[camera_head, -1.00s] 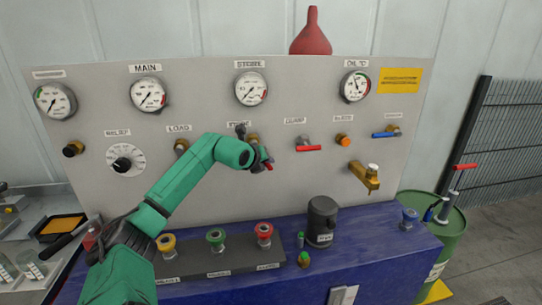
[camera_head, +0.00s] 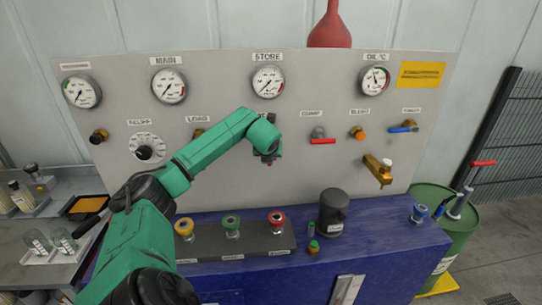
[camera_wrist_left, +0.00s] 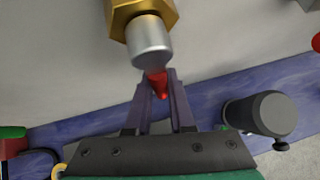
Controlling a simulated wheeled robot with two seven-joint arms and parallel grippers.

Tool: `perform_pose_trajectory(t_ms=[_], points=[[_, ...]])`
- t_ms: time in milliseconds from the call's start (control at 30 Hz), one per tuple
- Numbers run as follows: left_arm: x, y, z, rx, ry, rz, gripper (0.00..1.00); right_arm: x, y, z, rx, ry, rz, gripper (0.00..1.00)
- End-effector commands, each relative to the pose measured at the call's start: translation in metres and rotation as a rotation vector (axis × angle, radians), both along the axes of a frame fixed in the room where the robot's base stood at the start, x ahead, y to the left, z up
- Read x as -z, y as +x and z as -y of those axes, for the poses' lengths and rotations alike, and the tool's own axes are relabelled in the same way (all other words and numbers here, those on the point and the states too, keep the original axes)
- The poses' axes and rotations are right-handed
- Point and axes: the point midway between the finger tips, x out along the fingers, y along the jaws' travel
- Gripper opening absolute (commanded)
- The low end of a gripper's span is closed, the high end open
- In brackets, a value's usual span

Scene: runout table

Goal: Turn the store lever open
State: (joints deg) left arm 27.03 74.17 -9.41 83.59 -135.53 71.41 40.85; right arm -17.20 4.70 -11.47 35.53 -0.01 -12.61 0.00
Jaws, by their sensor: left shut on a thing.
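The store valve sits on the grey panel under the STORE gauge (camera_head: 268,82). In the head view my left wrist hides most of it. In the left wrist view its brass hex body (camera_wrist_left: 140,12) and silver cap (camera_wrist_left: 149,42) are close at the top. The red store lever (camera_wrist_left: 157,82) runs down from the cap between my left fingers. My left gripper (camera_head: 268,158) is shut on this lever; the fingers also show in the left wrist view (camera_wrist_left: 160,95). The lever's exact turn angle is hard to tell. My right gripper is not in view.
Beside it on the panel are the red-handled clamp valve (camera_head: 321,139), the orange bleed knob (camera_head: 357,133) and a brass tap (camera_head: 378,172). Below, yellow, green and red knobs (camera_head: 277,222) and a dark cylinder (camera_head: 333,211) stand on the blue bench (camera_head: 395,240).

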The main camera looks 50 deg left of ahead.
Motion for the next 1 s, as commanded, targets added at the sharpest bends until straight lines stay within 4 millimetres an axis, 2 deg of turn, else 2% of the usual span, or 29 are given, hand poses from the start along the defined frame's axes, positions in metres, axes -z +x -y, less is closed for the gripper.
perform_pose_trajectory(t_ms=[300,333,367,400,767,867,1000], points=[[0.004,-0.001,0.000,0.001,0.000,-0.011,0.00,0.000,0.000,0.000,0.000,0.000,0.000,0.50],[0.004,-0.001,0.000,0.001,0.000,-0.011,0.32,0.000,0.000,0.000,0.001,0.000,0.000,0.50],[0.004,-0.001,0.000,0.001,0.000,-0.011,0.44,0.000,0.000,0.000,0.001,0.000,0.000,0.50],[0.003,-0.001,0.000,0.000,0.000,-0.010,0.51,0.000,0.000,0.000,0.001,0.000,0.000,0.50],[-0.001,-0.002,0.001,0.001,0.003,-0.002,0.51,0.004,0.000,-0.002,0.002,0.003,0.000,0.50],[-0.008,-0.008,0.007,0.001,0.004,-0.001,0.51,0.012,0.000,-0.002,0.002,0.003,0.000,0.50],[-0.028,-0.024,0.022,0.001,0.007,-0.002,0.51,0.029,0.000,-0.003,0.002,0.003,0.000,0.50]])
